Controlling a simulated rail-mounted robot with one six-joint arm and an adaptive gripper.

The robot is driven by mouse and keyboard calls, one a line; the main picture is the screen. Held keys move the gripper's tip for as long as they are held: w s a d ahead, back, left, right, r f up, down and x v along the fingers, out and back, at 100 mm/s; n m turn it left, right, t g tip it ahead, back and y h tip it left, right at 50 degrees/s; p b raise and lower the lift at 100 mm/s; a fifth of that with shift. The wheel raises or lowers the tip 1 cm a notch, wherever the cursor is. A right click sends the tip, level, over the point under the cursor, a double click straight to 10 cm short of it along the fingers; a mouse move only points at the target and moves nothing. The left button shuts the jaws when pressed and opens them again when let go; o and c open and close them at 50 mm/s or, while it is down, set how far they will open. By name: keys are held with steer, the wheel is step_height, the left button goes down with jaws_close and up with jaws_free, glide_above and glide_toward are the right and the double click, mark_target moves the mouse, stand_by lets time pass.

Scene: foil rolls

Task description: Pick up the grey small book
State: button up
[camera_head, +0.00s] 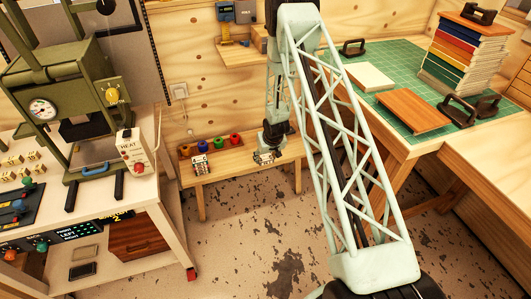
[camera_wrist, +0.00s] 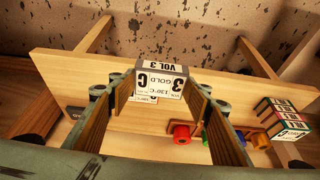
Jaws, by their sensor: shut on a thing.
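A small book (camera_wrist: 161,82) with a grey top edge marked VOL 3 and a white face marked GOLD, 120°C and 3 sits between the fingers of my gripper (camera_wrist: 163,90) in the wrist view. My gripper is shut on it. In the head view my gripper (camera_head: 269,148) is over the right part of the low wooden bench (camera_head: 232,162), with the book (camera_head: 263,158) at its tip. I cannot tell whether the book touches the bench. Several other small books (camera_wrist: 283,118) with coloured labels stand together on the bench; they also show in the head view (camera_head: 201,165).
A wooden rack with red (camera_wrist: 181,135), blue, green and yellow foil rolls lies near the other small books. The green press (camera_head: 80,95) stands on a table at left. A green-matted table (camera_head: 385,65) at right holds stacked large books (camera_head: 465,55).

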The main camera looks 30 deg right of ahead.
steer(key=shift+s+a+r, duration=0.1)
steer(key=shift+s+a, duration=0.3)
steer(key=shift+s, duration=0.4)
steer(key=shift+s+a+r, duration=0.1)
steer(key=shift+s+a, duration=0.3)
steer(key=shift+s, duration=0.45)
steer(key=shift+s+a+r, duration=0.1)
steer(key=shift+s+a, duration=0.3)
steer(key=shift+s, duration=0.4)
